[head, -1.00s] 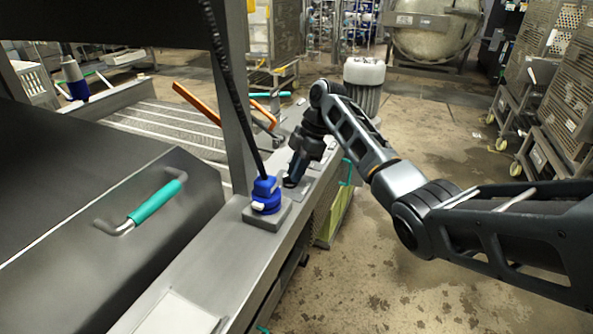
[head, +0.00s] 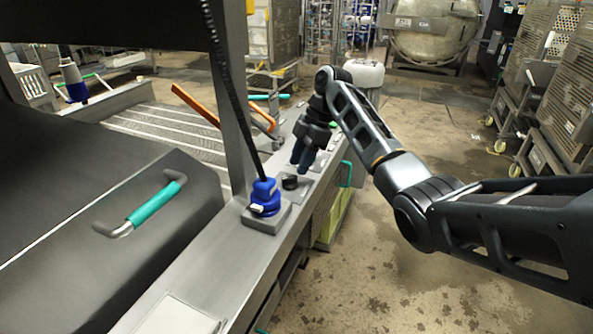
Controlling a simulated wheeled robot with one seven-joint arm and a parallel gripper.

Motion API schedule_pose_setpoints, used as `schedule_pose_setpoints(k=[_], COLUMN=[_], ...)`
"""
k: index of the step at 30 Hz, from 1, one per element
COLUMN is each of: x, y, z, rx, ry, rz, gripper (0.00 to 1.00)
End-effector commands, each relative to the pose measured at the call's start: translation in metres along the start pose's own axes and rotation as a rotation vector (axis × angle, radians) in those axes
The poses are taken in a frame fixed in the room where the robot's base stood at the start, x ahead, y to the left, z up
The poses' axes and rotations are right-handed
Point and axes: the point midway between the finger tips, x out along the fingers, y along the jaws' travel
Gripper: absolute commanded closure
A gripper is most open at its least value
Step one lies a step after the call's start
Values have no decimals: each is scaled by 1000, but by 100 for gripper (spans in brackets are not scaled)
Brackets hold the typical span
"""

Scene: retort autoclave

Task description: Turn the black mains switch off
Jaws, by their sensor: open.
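A small black knob (head: 290,183), which looks like the black mains switch, sits on a grey plate on the metal ledge. It is beyond the blue fitting and too small to read its position. My gripper (head: 302,167) is open with its fingers pointing down, above and just behind the knob, a little to its right in the picture. The fingers look apart from the knob and hold nothing.
A blue fitting (head: 265,196) with a black cable stands on the ledge in front of the knob. A metal post (head: 235,130) rises at its left. A teal-handled cover (head: 130,190) is at left. The floor right of the ledge is mostly clear.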

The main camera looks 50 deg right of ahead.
Motion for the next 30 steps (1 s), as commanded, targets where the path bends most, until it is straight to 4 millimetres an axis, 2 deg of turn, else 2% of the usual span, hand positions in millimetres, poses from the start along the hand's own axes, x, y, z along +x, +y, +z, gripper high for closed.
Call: schedule_pose_setpoints(k=[3,9,30], x=[-19,-38,-40], y=[0,0,0], z=[1,1,0], rx=[1,0,0], ry=[0,0,0], rz=[3,-1,-1], gripper=[60,60,60])
